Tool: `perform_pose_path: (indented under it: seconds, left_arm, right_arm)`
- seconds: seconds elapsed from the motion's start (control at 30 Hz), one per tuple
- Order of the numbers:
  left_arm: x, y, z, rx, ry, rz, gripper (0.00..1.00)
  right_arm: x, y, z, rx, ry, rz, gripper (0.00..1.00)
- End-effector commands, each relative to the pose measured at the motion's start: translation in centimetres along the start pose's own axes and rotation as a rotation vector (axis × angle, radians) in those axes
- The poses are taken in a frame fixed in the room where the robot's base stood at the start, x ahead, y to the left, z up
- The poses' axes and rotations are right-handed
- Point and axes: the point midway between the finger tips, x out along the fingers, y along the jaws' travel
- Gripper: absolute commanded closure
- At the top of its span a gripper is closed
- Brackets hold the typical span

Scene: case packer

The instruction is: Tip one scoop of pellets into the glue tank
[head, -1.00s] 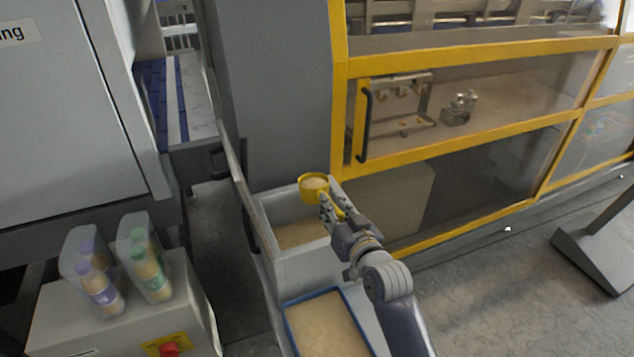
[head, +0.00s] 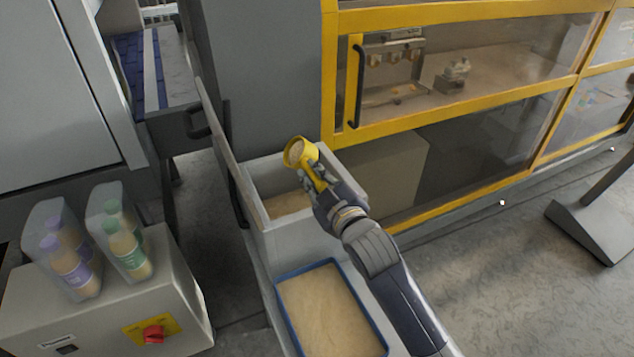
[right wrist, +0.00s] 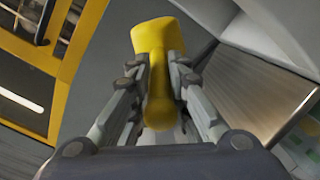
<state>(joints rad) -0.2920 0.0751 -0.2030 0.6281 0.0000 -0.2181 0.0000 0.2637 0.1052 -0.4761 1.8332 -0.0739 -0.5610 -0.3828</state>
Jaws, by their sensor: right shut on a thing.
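My right gripper (head: 314,184) is shut on the handle of a yellow scoop (head: 313,157). The scoop is tilted toward the left and pale pellets show in its cup. It is above the open glue tank (head: 273,225), a grey box with a pale layer at its bottom. The tank's lid (head: 222,140) stands raised on the left side. In the right wrist view the scoop (right wrist: 153,45) sits between both fingers, its cup pointing away; its contents are hidden there. A blue-rimmed tray of pellets (head: 330,310) is in front of the tank. My left gripper is not in view.
A machine with a yellow frame (head: 440,116) and clear panels stands behind and to the right. Clear bottle holders (head: 64,250) stand on a grey cabinet with a red switch (head: 153,333) at left. Open floor lies at right.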

Motion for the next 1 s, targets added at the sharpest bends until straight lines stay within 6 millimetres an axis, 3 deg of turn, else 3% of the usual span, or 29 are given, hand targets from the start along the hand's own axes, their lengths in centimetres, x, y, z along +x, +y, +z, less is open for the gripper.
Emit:
perform_pose_path:
  seconds: [0.03, 0.17, 0.2, 0.23, 0.5, 1.0]
  left_arm:
    - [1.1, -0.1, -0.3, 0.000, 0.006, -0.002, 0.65]
    - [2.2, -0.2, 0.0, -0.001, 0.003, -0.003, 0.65]
    - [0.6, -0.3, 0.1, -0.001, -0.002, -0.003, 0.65]
    - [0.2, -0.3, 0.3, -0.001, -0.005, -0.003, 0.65]
    - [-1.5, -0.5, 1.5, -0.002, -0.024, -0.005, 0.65]
    - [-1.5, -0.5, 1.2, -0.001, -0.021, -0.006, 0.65]
  right_arm:
    - [0.1, -0.4, 0.4, -0.072, 0.004, 0.002, 1.00]
    - [0.1, -0.7, 0.6, -0.271, 0.004, 0.003, 1.00]
    - [-0.1, -0.3, 0.0, -0.355, 0.003, 0.001, 1.00]
    - [-0.1, -0.3, 0.0, -0.414, 0.003, 0.001, 1.00]
    - [0.0, -1.0, 0.7, -0.802, 0.010, 0.004, 1.00]
    - [0.0, -1.3, 1.0, -0.889, 0.011, 0.004, 1.00]
